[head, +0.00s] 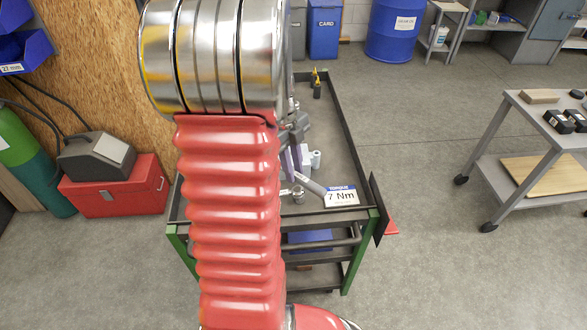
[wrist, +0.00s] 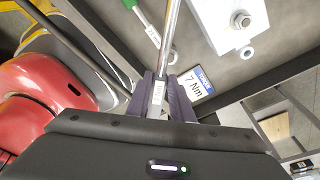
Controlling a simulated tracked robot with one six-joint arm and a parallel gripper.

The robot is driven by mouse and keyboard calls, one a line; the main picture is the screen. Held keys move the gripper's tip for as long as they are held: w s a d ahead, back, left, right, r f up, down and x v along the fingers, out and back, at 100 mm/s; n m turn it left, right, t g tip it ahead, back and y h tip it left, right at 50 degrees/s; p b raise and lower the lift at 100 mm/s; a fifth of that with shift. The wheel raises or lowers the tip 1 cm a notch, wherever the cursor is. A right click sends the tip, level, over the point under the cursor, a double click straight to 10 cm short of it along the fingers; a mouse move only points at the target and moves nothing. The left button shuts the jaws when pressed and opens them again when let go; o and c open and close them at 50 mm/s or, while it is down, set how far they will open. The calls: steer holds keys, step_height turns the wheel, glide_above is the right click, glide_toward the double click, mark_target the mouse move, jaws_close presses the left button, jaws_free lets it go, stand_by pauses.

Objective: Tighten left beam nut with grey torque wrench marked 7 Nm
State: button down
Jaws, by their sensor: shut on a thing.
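My gripper (wrist: 162,88) is shut on the chrome shaft of a wrench (wrist: 169,35), which I take to be the grey torque wrench. The shaft runs up out of the wrist view, so its far end is hidden. A small white label shows on it between the fingers, too small to read. In the head view my gripper (head: 297,160) is mostly hidden behind my red arm, over the cart tray. A sign (head: 341,196) reading 7 Nm stands at the tray's front edge; it also shows in the wrist view (wrist: 194,84). I cannot make out the left beam nut.
The cart tray (head: 345,130) has raised rims. In the wrist view, a green-handled tool (wrist: 142,20) lies left of the shaft and a white block with a hex fastener (wrist: 228,22) to the right.

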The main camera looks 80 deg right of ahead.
steer(key=shift+r, duration=0.35)
stand_by(0.4)
steer(key=shift+r, duration=1.95)
steer(key=c, duration=2.1)
jaws_free()
jaws_close()
